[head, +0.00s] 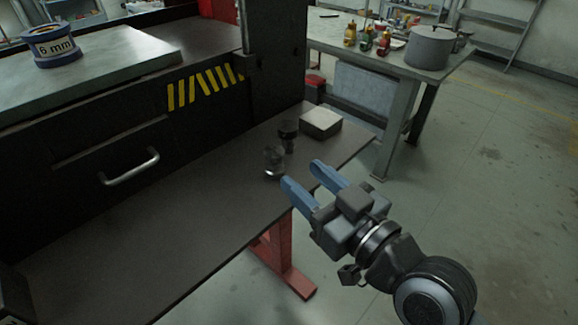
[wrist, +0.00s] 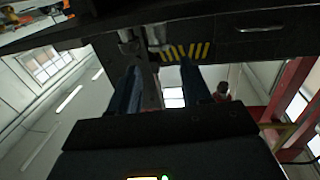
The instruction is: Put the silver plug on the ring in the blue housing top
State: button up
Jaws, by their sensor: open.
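The silver plug (head: 274,160) looks like a small shiny metallic piece standing on the dark shelf near its right edge. The blue housing (head: 52,58) is a short round body marked "6 mm", on the grey plate at upper left. Its ring is too small to make out clearly. My gripper (head: 300,174) is open and empty, with blue fingers pointing toward the plug from the right, apart from it. In the wrist view my gripper (wrist: 164,80) shows two spread fingers with nothing between them. Small objects show dimly beyond them, but I cannot tell which is the plug.
A dark upright piece (head: 288,135) stands just behind the plug. A pale block (head: 320,122) lies near the shelf's far corner. A drawer handle (head: 130,167) juts from the black cabinet. A bench (head: 392,72) with a pot (head: 432,48) stands behind. The shelf's left part is clear.

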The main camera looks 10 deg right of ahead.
jog(key=shift+v, duration=1.5)
